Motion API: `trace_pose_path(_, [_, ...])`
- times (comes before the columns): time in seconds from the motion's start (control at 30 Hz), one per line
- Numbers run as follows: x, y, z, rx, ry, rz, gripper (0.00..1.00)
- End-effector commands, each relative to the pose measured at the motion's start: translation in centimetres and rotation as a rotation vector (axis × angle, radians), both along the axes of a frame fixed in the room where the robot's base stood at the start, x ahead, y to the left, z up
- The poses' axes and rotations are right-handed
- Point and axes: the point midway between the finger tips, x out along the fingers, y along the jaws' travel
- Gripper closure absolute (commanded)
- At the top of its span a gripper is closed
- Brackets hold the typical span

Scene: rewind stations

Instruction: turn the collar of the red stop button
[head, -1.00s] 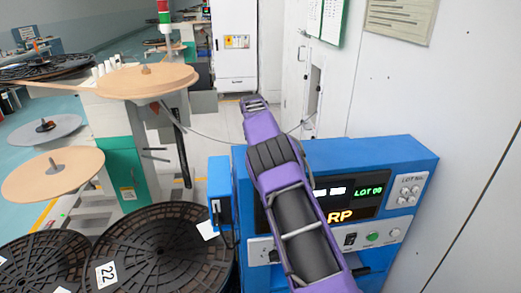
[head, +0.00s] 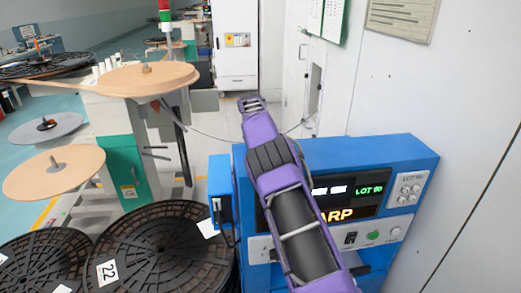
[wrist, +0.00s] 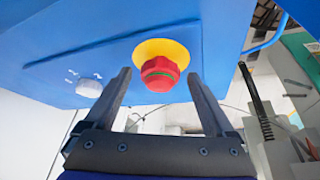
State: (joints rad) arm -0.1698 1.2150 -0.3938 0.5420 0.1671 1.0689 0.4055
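My gripper (wrist: 161,80) is open, with one dark finger on each side of the button and gaps between. The fingers do not appear to touch the collar. In the head view my purple arm reaches over the blue machine (head: 370,150), and the button and gripper cannot be made out there.
A white knob (wrist: 89,88) sits on the panel left of the button. In the head view, large black reels (head: 160,250) and a wooden disc (head: 147,80) stand to the left. A white wall (head: 450,110) is close on the right.

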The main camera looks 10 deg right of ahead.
Motion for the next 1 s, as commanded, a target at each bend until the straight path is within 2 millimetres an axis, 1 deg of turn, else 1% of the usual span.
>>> trace_pose_path(0.2, [-0.1, 0.1, 0.3, 0.0, 0.0, 0.0, 0.11])
trace_pose_path(0.27, [-0.2, 0.1, 0.7, 0.0, 0.0, 0.0, 0.11])
trace_pose_path(0.37, [-0.6, 0.4, 1.9, 0.0, -0.001, 0.0, 0.11])
trace_pose_path(0.43, [-1.1, 0.7, 3.0, 0.001, -0.002, 0.001, 0.11])
trace_pose_path(0.7, [-3.4, 2.0, 9.3, 0.002, -0.003, 0.001, 0.11])
trace_pose_path(0.8, [-4.2, 2.4, 11.4, 0.001, -0.003, 0.001, 0.11])
trace_pose_path(0.9, [-4.9, 2.8, 13.3, 0.001, -0.003, 0.001, 0.11])
trace_pose_path(1.0, [-5.4, 3.1, 14.6, 0.001, -0.002, 0.001, 0.11])
